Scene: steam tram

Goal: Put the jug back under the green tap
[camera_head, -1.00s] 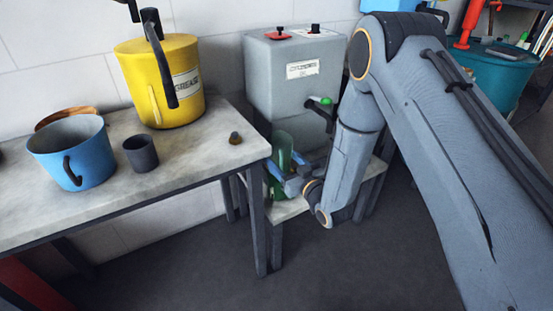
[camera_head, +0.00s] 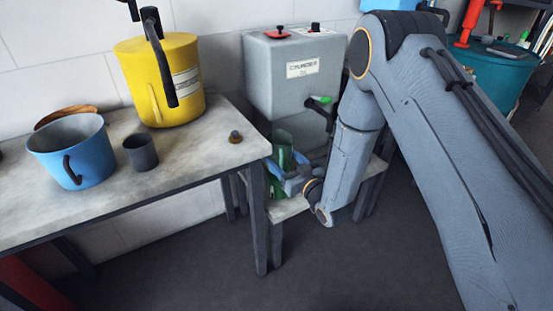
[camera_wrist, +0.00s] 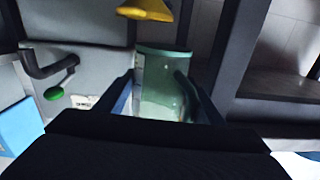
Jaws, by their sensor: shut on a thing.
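The jug (camera_head: 283,142) is green, see-through and upright, at the low stand (camera_head: 290,208) in front of the grey tank (camera_head: 290,80). My gripper (camera_head: 284,174) is shut on it. In the wrist view the jug (camera_wrist: 160,75) sits between my two fingers (camera_wrist: 158,95). The tap with the green handle (camera_head: 320,99) is on the tank's front, above and to the right of the jug. The green handle (camera_wrist: 54,93) also shows at the left of the wrist view, apart from the jug. I cannot tell whether the jug's base touches the stand.
The table (camera_head: 205,165) at the left stands close beside the jug; its leg (camera_head: 257,225) is near. It holds a yellow grease can (camera_head: 160,85), a blue pot (camera_head: 75,155) and a dark cup (camera_head: 141,152). A yellow thing (camera_wrist: 145,10) shows above the jug. The floor in front is clear.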

